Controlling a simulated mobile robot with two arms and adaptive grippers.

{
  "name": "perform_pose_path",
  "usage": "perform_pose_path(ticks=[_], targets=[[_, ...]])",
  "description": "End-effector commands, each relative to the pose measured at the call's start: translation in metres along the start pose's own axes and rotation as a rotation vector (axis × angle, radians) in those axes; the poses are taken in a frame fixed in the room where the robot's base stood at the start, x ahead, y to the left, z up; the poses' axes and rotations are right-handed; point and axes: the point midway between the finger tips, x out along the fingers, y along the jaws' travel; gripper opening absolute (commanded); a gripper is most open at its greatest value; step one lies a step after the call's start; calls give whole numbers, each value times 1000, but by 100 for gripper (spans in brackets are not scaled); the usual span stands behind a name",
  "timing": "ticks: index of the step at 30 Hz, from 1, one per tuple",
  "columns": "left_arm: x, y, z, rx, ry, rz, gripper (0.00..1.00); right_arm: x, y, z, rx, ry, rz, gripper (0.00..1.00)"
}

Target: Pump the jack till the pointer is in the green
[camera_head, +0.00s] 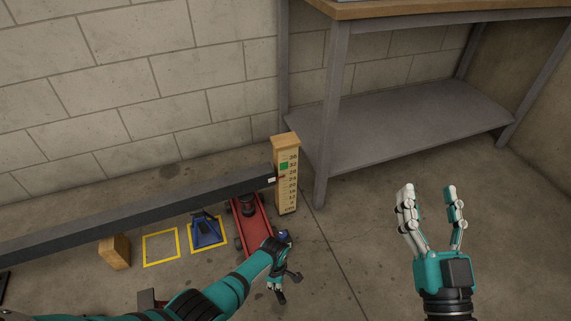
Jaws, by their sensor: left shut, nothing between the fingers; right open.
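A red floor jack (256,228) stands on the floor under the long dark beam (140,208). Its round saddle is close under the beam; I cannot tell whether they touch. A wooden gauge post (286,175) with a number scale stands at the beam's right end. A small red pointer (281,177) at the beam's end lies below the green mark (284,166) on the scale. My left gripper (280,290) is shut and empty at the near end of the jack. The jack's handle is not clearly visible there. My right gripper (432,190) is open and empty, with its fingers up, over bare floor.
A blue stand (206,230) sits in a yellow floor square, beside an empty yellow square (161,248). A wooden block (115,252) stands further left. A metal workbench (400,130) stands behind on the right. The floor at right is clear.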

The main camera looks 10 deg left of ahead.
Motion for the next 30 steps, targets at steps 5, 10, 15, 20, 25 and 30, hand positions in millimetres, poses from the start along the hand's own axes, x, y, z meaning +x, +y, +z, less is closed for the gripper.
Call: perform_pose_path(ticks=[5, 10, 15, 20, 25, 30], targets=[[-9, -1, 0, 0, 0, -2, 0, -4, 4, 27, -6, -170, 9, 57], [-15, -1, 0, 0, 0, -1, 0, -13, 8, 53, -9, -331, 18, 57], [-21, -1, 0, 1, 0, -1, 0, -27, 12, 76, -12, -483, 27, 57], [-27, 0, 0, 1, 0, -1, 0, -43, 16, 96, -14, -623, 36, 57], [-33, 0, 0, 1, 0, -1, 0, -64, 19, 113, -14, -770, 45, 57], [-39, 0, 0, 0, 0, -1, 0, -89, 23, 128, -14, -920, 55, 57]])
